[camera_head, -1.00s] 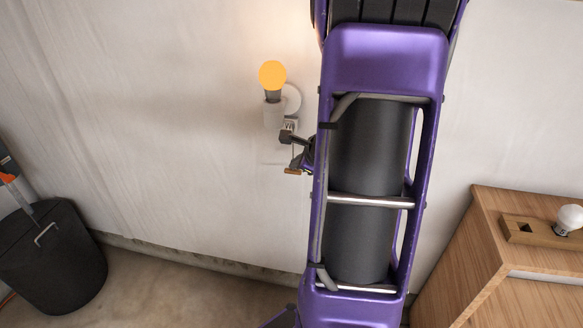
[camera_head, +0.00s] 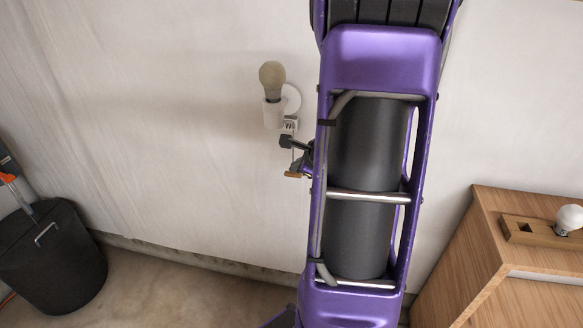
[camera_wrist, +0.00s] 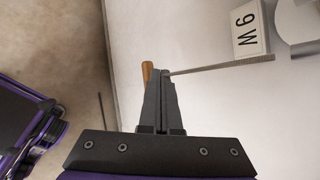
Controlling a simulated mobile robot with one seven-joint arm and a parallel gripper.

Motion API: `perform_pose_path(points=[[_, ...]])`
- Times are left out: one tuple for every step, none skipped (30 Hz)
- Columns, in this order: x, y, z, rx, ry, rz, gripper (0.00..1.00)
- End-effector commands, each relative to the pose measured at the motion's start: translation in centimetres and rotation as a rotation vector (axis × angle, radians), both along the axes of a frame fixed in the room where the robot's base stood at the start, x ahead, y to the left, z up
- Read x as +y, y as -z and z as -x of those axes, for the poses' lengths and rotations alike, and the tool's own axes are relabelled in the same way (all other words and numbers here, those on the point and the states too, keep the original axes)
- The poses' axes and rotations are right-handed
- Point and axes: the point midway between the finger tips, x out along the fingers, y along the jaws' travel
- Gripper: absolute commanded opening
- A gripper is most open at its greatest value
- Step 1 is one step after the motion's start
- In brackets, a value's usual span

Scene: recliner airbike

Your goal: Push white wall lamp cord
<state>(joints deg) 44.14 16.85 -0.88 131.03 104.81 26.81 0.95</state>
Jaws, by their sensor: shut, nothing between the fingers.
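The white wall lamp (camera_head: 273,113) is on the wall, and its bulb (camera_head: 272,75) is unlit. Its thin cord (camera_head: 292,156) hangs below, ending in a small wooden pull (camera_head: 293,175). In the wrist view, the cord (camera_wrist: 222,65) runs from the lamp side to my fingertips, and the wooden pull (camera_wrist: 147,72) shows just past them. My gripper (camera_wrist: 160,72) is shut, with its tips at the cord's lower part; I cannot tell if they touch it. In the head view my gripper (camera_head: 290,146) is partly hidden behind my purple arm.
A tag marked 9 W (camera_wrist: 250,28) is by the lamp. A black bin (camera_head: 52,262) stands at the left. A wooden cabinet (camera_head: 540,240) at the right bears a wooden block (camera_head: 526,231) with a white bulb (camera_head: 569,217). The wall left of the lamp is clear.

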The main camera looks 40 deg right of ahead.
Motion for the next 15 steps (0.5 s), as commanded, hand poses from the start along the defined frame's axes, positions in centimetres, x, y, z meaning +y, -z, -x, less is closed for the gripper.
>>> perform_pose_path(points=[[0.0, -0.1, 0.0, 0.001, 0.001, 0.0, 0.0], [0.0, -0.2, 0.0, 0.001, 0.001, 0.0, 0.0], [0.0, -0.3, 0.0, 0.001, 0.0, 0.001, 0.0], [0.0, -0.5, 0.0, 0.001, 0.0, 0.001, 0.0], [0.0, -0.6, 0.0, 0.001, 0.0, 0.001, 0.0], [0.0, -0.9, 0.0, 0.001, 0.001, 0.0, 0.0], [0.0, -1.1, 0.0, 0.001, 0.001, 0.0, 0.0], [0.0, -1.3, 0.0, 0.001, 0.001, 0.0, 0.0], [0.0, -1.5, 0.0, 0.001, 0.001, 0.0, 0.0], [0.0, -1.7, 0.0, 0.001, 0.001, 0.0, 0.0], [0.0, -1.9, 0.0, 0.001, 0.0, 0.001, 0.0], [0.0, -2.1, 0.0, 0.001, 0.0, 0.001, 0.0], [0.0, -2.3, 0.0, 0.001, 0.0, 0.001, 0.0], [0.0, -2.5, 0.0, 0.0, 0.0, 0.0, 0.0], [0.0, -2.8, 0.0, 0.0, 0.0, 0.0, 0.0]])
